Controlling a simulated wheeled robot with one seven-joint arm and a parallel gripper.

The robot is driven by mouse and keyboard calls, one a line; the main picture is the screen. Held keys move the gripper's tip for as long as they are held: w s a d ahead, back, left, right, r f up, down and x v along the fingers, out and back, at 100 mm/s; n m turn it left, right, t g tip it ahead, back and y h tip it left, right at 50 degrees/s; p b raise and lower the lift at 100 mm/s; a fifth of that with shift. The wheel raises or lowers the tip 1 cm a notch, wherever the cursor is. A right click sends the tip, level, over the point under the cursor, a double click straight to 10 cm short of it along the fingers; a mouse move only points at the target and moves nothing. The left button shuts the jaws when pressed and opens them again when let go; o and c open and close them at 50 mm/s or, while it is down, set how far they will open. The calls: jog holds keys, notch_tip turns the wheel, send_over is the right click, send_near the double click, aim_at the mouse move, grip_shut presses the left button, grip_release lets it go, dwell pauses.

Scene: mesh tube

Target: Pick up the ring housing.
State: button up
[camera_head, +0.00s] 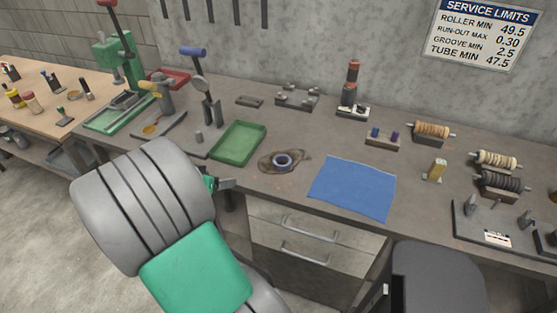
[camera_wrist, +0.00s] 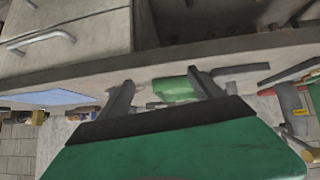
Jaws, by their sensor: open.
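A small blue-grey ring (camera_head: 282,160), which looks like the ring housing, lies on a dark brown stain on the workbench, between the green tray and the blue cloth. My gripper (camera_head: 224,184) is at the front edge of the bench, left of and nearer than the ring, and apart from it. In the wrist view my gripper (camera_wrist: 162,80) shows two spread fingers with nothing between them. That view is upside down and looks along the bench edge. I cannot clearly make out the ring there.
A green tray (camera_head: 238,142) lies left of the ring and a blue cloth (camera_head: 352,188) right of it. A lever tool (camera_head: 203,90) stands behind the tray. Rollers (camera_head: 433,130) and fixtures fill the right side. Drawers (camera_head: 310,240) are below the bench edge. Bench around the ring is clear.

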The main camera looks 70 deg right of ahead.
aim_at(287, 160)
jog(key=s+d+m+g+h, duration=0.1)
jog(key=s+d, duration=0.1)
jog(key=s, duration=0.2)
jog(key=s+d+m+g, duration=0.1)
jog(key=s+d+m, duration=0.1)
jog(key=s+d, duration=0.1)
jog(key=s+d+m+g+h, duration=0.1)
jog(key=s+d+g, duration=0.1)
jog(key=s, duration=0.3)
jog(key=shift+s+d+r+m+h, duration=0.2)
jog(key=shift+d+m+h, duration=0.1)
jog(key=shift+d, duration=0.15)
jog(key=p+x, duration=0.2)
jog(key=x, duration=0.5)
jog(key=shift+s+d+f, duration=0.15)
jog(key=shift+s+d, duration=0.05)
jog(key=shift+d, duration=0.15)
grip_shut()
